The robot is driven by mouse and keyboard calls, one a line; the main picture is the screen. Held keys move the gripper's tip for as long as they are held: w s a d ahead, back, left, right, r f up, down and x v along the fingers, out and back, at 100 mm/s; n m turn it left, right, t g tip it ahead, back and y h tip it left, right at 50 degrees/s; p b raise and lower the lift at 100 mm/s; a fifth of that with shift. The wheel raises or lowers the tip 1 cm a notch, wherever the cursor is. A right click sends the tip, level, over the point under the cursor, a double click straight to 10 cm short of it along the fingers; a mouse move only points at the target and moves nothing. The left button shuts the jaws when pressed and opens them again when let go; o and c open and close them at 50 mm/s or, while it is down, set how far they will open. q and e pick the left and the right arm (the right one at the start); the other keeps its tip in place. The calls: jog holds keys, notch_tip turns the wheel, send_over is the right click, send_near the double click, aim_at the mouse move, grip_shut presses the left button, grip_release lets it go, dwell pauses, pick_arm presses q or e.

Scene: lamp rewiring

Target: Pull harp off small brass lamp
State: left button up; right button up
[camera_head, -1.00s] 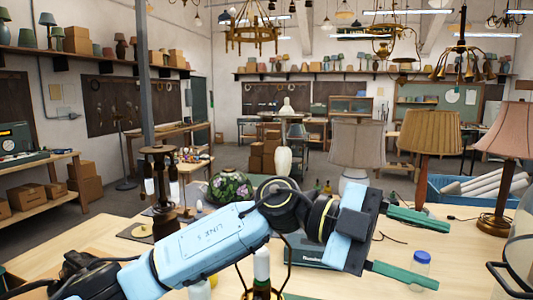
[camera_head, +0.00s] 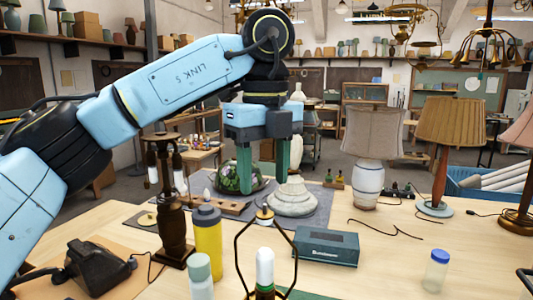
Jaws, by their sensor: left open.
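A dark wire harp (camera_head: 238,252) stands upright at the front middle of the table, around a white bulb or sleeve (camera_head: 264,265). A dark lamp part (camera_head: 264,291) shows below it, cut off by the picture's bottom edge, so I cannot tell whether it is brass. My left gripper (camera_head: 264,180) points down with its two green fingers apart and nothing between them. It is above the table behind the harp, apart from it. My right gripper is not in view.
A yellow bottle (camera_head: 208,240) and a white bottle (camera_head: 200,278) stand left of the harp. A blue-grey box (camera_head: 326,247) is right of it. A dark candlestick-like lamp (camera_head: 171,215), a pale ribbed base (camera_head: 293,201) and shaded lamps (camera_head: 368,180) stand farther back. The front right is mostly clear.

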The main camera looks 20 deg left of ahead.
aim_at(265, 214)
pick_arm(q)
notch_tip(265, 214, down, 10)
jog(key=shift+r+p, duration=0.2)
jog(key=shift+p, duration=0.2)
jog(key=c, duration=1.1)
jog(key=shift+r, duration=0.1)
